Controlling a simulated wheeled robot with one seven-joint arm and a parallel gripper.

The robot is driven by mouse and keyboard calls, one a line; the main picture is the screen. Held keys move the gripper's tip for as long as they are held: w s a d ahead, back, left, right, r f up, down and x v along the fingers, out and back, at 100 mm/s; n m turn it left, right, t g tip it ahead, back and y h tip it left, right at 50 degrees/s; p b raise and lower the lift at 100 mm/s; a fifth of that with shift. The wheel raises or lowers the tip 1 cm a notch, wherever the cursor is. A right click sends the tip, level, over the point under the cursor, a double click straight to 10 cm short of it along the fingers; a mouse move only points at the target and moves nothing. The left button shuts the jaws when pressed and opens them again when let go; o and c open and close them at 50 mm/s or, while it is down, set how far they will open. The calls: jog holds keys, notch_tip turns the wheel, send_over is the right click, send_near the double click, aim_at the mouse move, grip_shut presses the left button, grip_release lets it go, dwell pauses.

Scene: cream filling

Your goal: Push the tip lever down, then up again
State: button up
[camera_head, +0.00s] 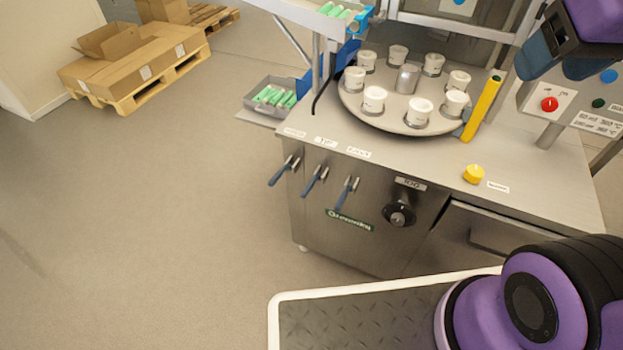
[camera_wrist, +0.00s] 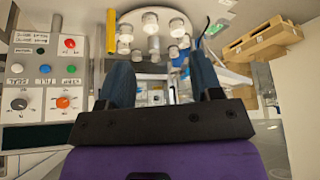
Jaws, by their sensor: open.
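Three small levers with dark blue grips hang on the left part of the steel machine's front: a left lever (camera_head: 283,171), a middle lever (camera_head: 315,179) and a right lever (camera_head: 347,191). All three slant down and to the left in much the same pose. Small white labels (camera_head: 325,140) lie on the table edge above them, too small to read surely, so I cannot tell which is the tip lever. My gripper (camera_head: 543,58) is high at the upper right, far from the levers. In the wrist view my gripper (camera_wrist: 161,82) is open and empty; no lever is discernible there.
A round turntable (camera_head: 387,115) with several white cups stands on the steel tabletop. A yellow bar (camera_head: 482,108), a yellow button (camera_head: 474,174) and a control box (camera_head: 550,104) are to the right. A black knob (camera_head: 399,215) sits right of the levers.

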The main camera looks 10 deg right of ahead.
dwell(0.4)
jog(key=shift+c, duration=1.3)
jog(key=w+a+f+m+g+y, duration=0.1)
jog(key=w+a+f, duration=0.25)
jog(key=w, duration=0.35)
jog(key=w+a+f+g, duration=0.25)
jog(key=w+f, duration=0.25)
jog(key=w, duration=0.3)
jog(key=w+a+f+m+g+y, duration=0.1)
jog(key=w+a+f, duration=0.3)
jog(key=w, duration=0.3)
jog(key=m+g+y, duration=0.2)
jog(key=m+g, duration=0.2)
send_over(309, 186)
jog(key=w+d, duration=0.3)
jog(key=d, duration=0.1)
notch_tip(309, 186, down, 29)
jog(key=shift+t, duration=0.25)
jog(key=x, duration=1.1)
jog(key=shift+s+a+f, duration=0.1)
jog(key=shift+s+f, duration=0.05)
jog(key=shift+s, duration=0.1)
jog(key=shift+c, duration=0.2)
